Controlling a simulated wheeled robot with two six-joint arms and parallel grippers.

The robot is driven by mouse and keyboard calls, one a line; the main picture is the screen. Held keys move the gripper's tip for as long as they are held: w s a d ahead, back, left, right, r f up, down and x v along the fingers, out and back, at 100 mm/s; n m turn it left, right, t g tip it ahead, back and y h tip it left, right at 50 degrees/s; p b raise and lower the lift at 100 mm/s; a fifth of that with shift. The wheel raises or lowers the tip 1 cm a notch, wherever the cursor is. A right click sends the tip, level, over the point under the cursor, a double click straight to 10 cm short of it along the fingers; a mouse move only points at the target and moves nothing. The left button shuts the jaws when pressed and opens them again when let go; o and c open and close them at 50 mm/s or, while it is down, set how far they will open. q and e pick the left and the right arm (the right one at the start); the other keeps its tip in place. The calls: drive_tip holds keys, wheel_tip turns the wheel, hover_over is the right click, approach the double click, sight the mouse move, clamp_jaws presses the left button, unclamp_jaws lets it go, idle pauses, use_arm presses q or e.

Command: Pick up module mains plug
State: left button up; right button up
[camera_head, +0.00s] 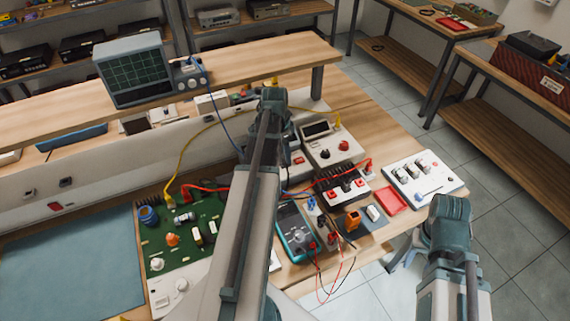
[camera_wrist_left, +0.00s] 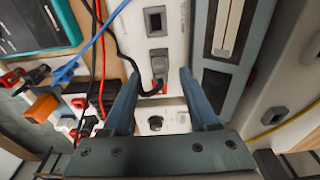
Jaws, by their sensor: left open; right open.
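In the left wrist view a dark mains plug (camera_wrist_left: 158,66) with a black cable sits in a socket on a pale panel (camera_wrist_left: 172,27). My left gripper (camera_wrist_left: 159,76) is open, with one finger on each side of the plug and visible gaps between. Whether the fingers are level with the plug in depth is unclear. The cable runs from the plug to the left, past the left finger. In the head view my left arm hides the plug and the gripper. Only the upper part of my right arm shows there; its gripper is not visible.
The bench holds a green circuit board (camera_head: 185,232), a teal multimeter (camera_head: 297,230), a red tray (camera_head: 391,199) and a white switch box (camera_head: 424,178). Red, blue and black leads cross near the left gripper. An oscilloscope (camera_head: 135,70) stands on the raised shelf.

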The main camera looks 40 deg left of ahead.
use_arm(q)
drive_tip(key=f+b, duration=0.1)
drive_tip(key=f, duration=0.1)
drive_tip(key=shift+w+f+b, duration=0.2)
drive_tip(key=shift+f+b, duration=0.15)
drive_tip(key=shift+b, duration=0.05)
use_arm(e)
wheel_tip(320, 180, down, 3)
drive_tip(key=shift+r, duration=0.2)
use_arm(q)
drive_tip(key=shift+r, duration=0.1)
clamp_jaws()
